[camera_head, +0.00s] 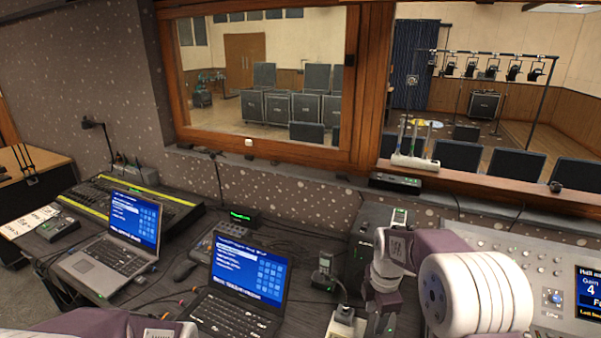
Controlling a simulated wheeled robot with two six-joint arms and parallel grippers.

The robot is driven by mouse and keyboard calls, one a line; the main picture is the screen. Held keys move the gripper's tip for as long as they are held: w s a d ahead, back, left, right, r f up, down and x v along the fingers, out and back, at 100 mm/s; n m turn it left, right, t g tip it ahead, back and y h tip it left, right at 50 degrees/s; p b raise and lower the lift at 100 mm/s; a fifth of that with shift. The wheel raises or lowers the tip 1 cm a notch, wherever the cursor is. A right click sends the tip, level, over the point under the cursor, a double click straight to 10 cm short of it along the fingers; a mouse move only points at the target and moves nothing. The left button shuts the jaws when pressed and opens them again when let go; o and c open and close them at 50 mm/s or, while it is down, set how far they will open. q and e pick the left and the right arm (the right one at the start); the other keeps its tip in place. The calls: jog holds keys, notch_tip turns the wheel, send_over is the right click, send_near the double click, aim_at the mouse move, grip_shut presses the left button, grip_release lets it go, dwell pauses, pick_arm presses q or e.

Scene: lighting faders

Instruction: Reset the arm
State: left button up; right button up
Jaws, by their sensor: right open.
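My right arm comes in from the lower right, with its large white joint in front of the grey control panel (480,240). The arm bends left and its wrist points down over the desk. My right gripper (382,322) is open at the bottom edge of the view, and I see nothing between its fingers. A small white-topped device (346,322) stands just left of it; I cannot tell whether they touch. Part of my left arm shows at the bottom left, but its gripper is out of view.
Two open laptops, one at left (112,252) and one at centre (235,290), stand on the desk. A long fader console (135,203) lies behind the left laptop. A dark box (370,235) stands behind my right wrist. Windows and a ledge bound the back.

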jog(key=s+a+f+m, duration=0.1)
jog(key=s+m, duration=0.7)
jog(key=m, duration=0.1)
jog(key=s+a+f+m, duration=0.1)
jog(key=s+f+m, duration=0.1)
jog(key=s+m, duration=0.7)
jog(key=shift+a+m+t, duration=0.25)
jog(key=shift+m+t, duration=0.05)
jog(key=shift+m, duration=0.5)
jog(key=shift+s+d, duration=0.1)
jog(key=shift+s, duration=0.05)
